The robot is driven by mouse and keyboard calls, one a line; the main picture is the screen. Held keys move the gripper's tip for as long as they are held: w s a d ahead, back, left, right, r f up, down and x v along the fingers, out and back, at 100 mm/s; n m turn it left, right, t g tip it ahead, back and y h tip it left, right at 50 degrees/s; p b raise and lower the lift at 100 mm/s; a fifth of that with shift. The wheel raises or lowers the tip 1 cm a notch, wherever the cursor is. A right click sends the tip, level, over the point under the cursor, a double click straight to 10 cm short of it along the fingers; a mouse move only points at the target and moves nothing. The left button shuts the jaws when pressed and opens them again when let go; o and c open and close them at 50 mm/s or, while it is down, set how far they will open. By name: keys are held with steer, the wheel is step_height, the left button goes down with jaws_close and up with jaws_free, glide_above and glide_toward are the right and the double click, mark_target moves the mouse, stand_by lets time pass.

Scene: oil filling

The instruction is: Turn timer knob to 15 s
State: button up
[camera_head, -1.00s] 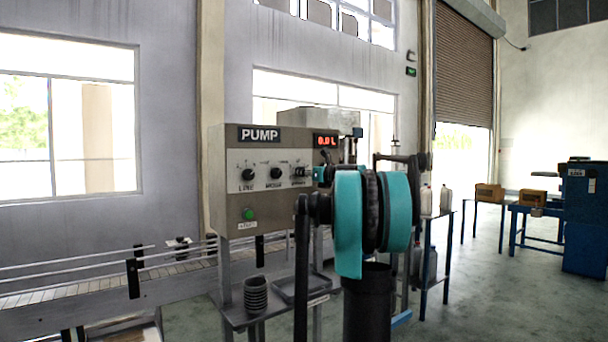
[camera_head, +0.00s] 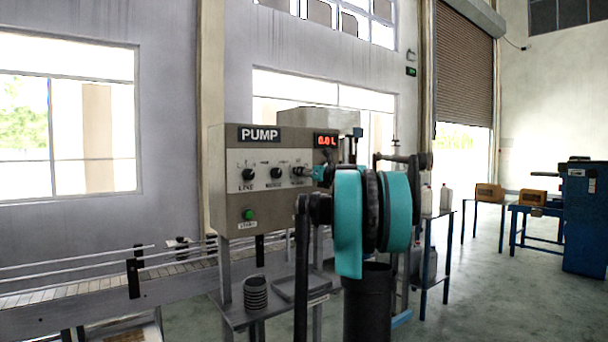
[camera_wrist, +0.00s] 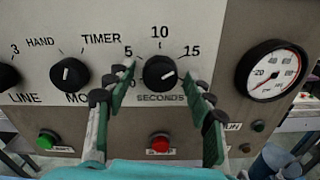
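The black seconds timer knob (camera_wrist: 159,72) is on the pump panel, with 5, 10 and 15 printed around it. A pale mark shows on its lower right face, but its exact reading is unclear. My gripper (camera_wrist: 158,76) is open, with one finger on each side of the knob. I cannot tell whether either fingertip touches it. In the head view, my gripper (camera_head: 312,172) reaches the right side of the pump panel (camera_head: 238,180), and its fingertips partly hide the knob.
The mode knob (camera_wrist: 70,73) is left of the timer knob. A gauge (camera_wrist: 271,70) is to the right. A red button (camera_wrist: 159,143) and a green button (camera_wrist: 47,139) lie below. The display (camera_head: 326,141) reads 0.0 L.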

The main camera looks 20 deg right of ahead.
steer(key=v, duration=1.2)
stand_by(0.4)
